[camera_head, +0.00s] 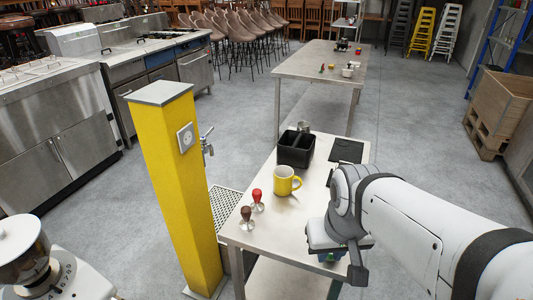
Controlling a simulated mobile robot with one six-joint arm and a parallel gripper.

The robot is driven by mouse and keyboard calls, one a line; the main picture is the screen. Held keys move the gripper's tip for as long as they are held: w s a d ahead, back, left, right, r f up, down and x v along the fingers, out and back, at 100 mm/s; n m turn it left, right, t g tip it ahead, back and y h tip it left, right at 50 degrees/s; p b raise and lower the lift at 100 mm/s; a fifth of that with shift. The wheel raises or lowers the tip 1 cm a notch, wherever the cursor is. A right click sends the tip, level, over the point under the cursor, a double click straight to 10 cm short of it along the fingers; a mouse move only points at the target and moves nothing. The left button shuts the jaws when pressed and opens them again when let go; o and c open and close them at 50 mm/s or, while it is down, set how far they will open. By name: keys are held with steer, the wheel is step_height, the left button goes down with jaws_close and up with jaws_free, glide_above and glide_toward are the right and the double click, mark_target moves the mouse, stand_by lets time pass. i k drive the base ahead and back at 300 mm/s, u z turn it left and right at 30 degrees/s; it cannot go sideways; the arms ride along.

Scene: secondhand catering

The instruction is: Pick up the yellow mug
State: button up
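The yellow mug (283,183) stands upright on the light-topped metal table (290,224), near its middle. Its handle points to the right. My gripper (345,262) is at the table's right edge, to the right of the mug and nearer to the camera, clearly apart from it. One dark finger shows, pointing down. My arm hides the rest, so I cannot tell how wide the fingers are. A small blue-green thing (330,257) shows under the gripper; I cannot tell whether it is held or lies on the table.
A red-topped tamper (257,198) and a brown-topped tamper (247,216) stand left of the mug. A black divided bin (295,150), a metal cup (304,127) and a black mat (346,151) are behind it. A yellow post (180,190) with a tap rises at the left.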

mark_target(287, 182)
steer(key=u, duration=3)
steer(key=k, duration=2.05)
steer(key=z, duration=0.95)
steer(key=i, duration=1)
steer(key=z, duration=0.05)
